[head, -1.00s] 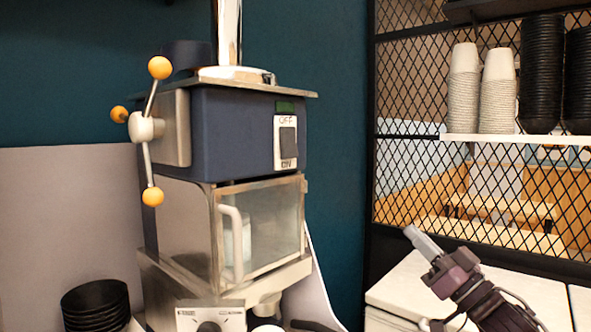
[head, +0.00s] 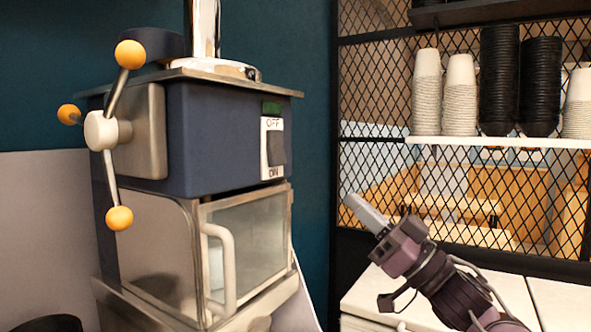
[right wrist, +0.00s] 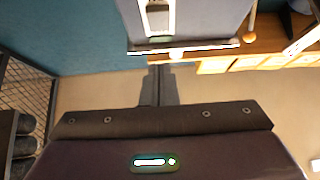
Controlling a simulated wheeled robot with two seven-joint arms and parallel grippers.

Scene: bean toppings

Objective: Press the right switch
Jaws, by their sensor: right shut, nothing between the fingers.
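The switch (head: 275,148) is a dark rocker on a white plate marked OFF at the top and ON at the bottom. It sits on the right part of the front of the dark blue machine (head: 215,140). In the right wrist view the switch (right wrist: 158,17) shows at the top, ahead of my fingers. My right gripper (head: 352,203) is shut and empty, to the right of the machine and lower than the switch, apart from it. In the right wrist view its fingertips (right wrist: 158,72) point toward the machine. My left gripper is not in view.
A three-armed handle with orange knobs (head: 130,54) sticks out on the machine's left. A glass-doored box with a white handle (head: 226,265) is under the switch. A mesh partition (head: 375,110) and a shelf with stacked cups (head: 460,95) stand behind at right. A white counter (head: 365,300) lies below.

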